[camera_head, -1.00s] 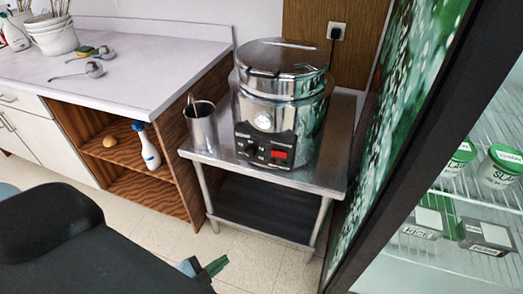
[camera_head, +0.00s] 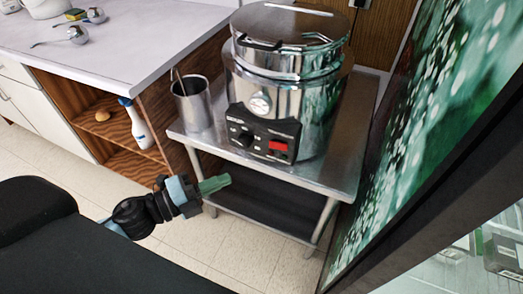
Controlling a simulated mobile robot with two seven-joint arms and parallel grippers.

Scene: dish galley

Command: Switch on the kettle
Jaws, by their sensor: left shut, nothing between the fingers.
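The kettle (camera_head: 290,85) is a large steel soup kettle with a lid, standing on a small steel table (camera_head: 345,150). Its black front panel (camera_head: 262,131) carries a dark knob (camera_head: 243,139) on the left and a red switch (camera_head: 278,146) on the right. Whether the red switch is lit or pressed, I cannot tell. My left gripper (camera_head: 222,182) is shut and empty, with green fingers, in front of and below the table's front edge, apart from the kettle. My right gripper is not in view.
A steel cup (camera_head: 193,105) with a utensil stands left of the kettle on the table. A white counter (camera_head: 130,40) with ladles (camera_head: 76,34) is at the left, above a wooden shelf holding a spray bottle (camera_head: 136,122). A green-patterned panel (camera_head: 430,110) closes the right side.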

